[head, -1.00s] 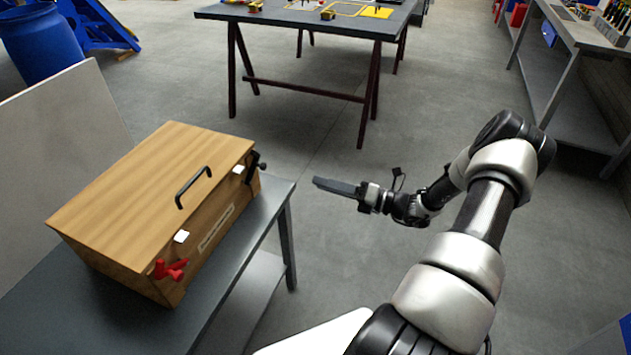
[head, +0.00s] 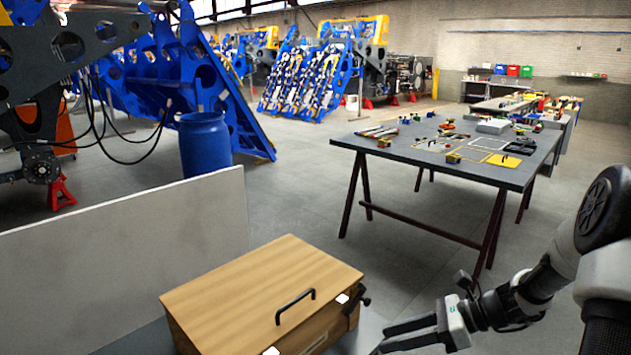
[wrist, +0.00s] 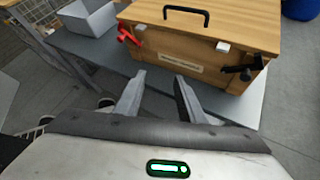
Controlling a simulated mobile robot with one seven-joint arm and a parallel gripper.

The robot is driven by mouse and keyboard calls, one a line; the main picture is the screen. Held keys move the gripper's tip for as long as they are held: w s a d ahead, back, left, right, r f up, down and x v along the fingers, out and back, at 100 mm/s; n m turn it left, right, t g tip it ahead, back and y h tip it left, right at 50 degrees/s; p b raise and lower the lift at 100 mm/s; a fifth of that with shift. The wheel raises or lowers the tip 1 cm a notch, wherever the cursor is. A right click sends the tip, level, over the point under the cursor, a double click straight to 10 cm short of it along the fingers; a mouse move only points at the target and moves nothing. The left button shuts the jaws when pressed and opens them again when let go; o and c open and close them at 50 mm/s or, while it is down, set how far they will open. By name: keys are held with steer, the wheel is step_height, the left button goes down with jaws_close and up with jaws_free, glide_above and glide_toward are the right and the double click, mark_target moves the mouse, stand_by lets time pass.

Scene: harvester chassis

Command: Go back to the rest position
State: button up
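My gripper (head: 405,335) is at the lower right of the head view, to the right of a wooden box and apart from it. In the wrist view my gripper (wrist: 160,88) has its two fingers spread, with nothing between them. The wooden box (head: 255,290) has a closed lid with a black handle and white tabs on its edge. The box also shows in the wrist view (wrist: 190,60), with a red latch on the left and a black latch on the right of its front.
The box stands on a grey bench (wrist: 90,55) with a grey bin (wrist: 88,17) beside it. A pale panel (head: 130,265) stands behind. A table with tools (head: 430,160) is ahead. A blue barrel (head: 204,143) and blue machine frames are farther back. Open floor lies between.

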steer(key=s+a+r+n+t+h, duration=0.35)
steer(key=s+r+n+h, duration=0.85)
steer(key=s+r+n, duration=1)
step_height(320, 180, up, 10)
steer(key=w+n+p, duration=0.1)
steer(key=w+p, duration=0.1)
steer(key=p, duration=1)
steer(key=shift+w+a, duration=0.2)
steer(key=shift+w, duration=0.15)
steer(key=shift+r, duration=0.1)
steer(key=shift+c, duration=1)
steer(key=shift+a+n, duration=0.1)
steer(key=shift+n, duration=0.2)
